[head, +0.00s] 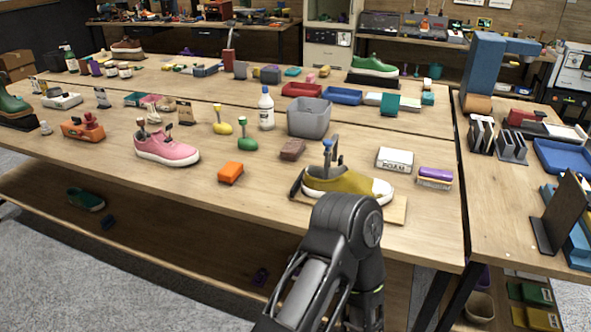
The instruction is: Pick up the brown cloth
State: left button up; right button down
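A small dark brown folded-looking piece (292,149) lies on the near table, between the green brush and the yellow sneaker. It appears to be the brown cloth, though its texture is too small to tell. Nothing touches it from above. One of my black arms rises from the bottom edge, right of the middle, in front of the yellow sneaker. My other gripper is not in view.
A grey bin (309,118) stands just behind the brown piece. An orange block (231,173) lies to its front left, and a green brush (247,144) to its left. The yellow sneaker (345,187) sits on a wooden board to its front right. A white box (394,159) lies farther right.

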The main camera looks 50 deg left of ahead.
aim_at(291, 151)
jog(key=u, duration=2.45)
jog(key=l, duration=1.1)
jog(key=i+l, duration=0.1)
jog(key=l, duration=1)
jog(key=i+j, duration=0.1)
jog(key=j, duration=0.35)
jog(key=j+u, duration=0.15)
jog(key=j, duration=0.3)
jog(key=i+j, duration=0.15)
jog(key=j, duration=0.3)
jog(key=i+j+u, duration=0.15)
jog(key=j, duration=0.75)
jog(key=i+l, duration=0.1)
jog(key=i+u, duration=0.05)
